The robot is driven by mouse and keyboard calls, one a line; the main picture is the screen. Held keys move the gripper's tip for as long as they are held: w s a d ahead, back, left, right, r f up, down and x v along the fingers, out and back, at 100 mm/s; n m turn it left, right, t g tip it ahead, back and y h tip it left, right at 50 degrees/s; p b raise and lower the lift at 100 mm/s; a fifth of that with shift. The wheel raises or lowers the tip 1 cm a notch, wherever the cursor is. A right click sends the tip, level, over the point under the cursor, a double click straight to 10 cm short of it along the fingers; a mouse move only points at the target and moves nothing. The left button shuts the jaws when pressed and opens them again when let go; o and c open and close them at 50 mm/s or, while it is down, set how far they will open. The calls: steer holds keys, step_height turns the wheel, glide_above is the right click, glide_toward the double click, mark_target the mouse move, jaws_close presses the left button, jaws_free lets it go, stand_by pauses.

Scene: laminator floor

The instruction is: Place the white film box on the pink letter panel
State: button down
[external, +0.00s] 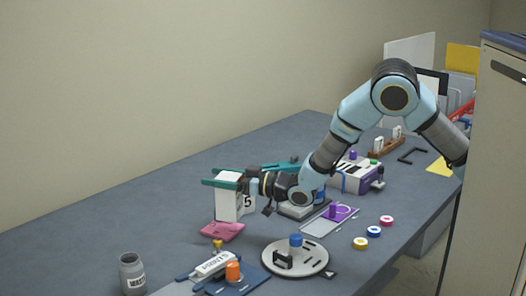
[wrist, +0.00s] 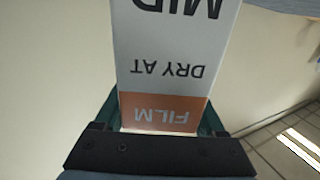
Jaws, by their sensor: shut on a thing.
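My gripper (external: 224,180) is shut on the white film box (external: 228,206), its teal fingers across the top of the box. The box is upright, and its side shows a dark "5". In the wrist view the white film box (wrist: 165,50) fills the middle between the fingers (wrist: 160,120), with an orange band reading "FILM" and the words "DRY AT". The pink letter panel (external: 222,232) lies on the table directly below the box in the external view. I cannot tell whether the box touches it.
A grey jar (external: 132,274) stands at the front left. A white tube (external: 213,264), an orange-capped item (external: 233,272) and a round plate (external: 280,263) with a blue knob are in front. A purple-and-white machine (external: 352,177) stands behind right. The table's left side is clear.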

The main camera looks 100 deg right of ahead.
step_height(320, 180, down, 4)
steer(key=shift+f+p, duration=0.1)
steer(key=shift+p, duration=0.3)
steer(key=shift+f, duration=0.1)
steer(key=shift+f, duration=0.1)
jaws_free()
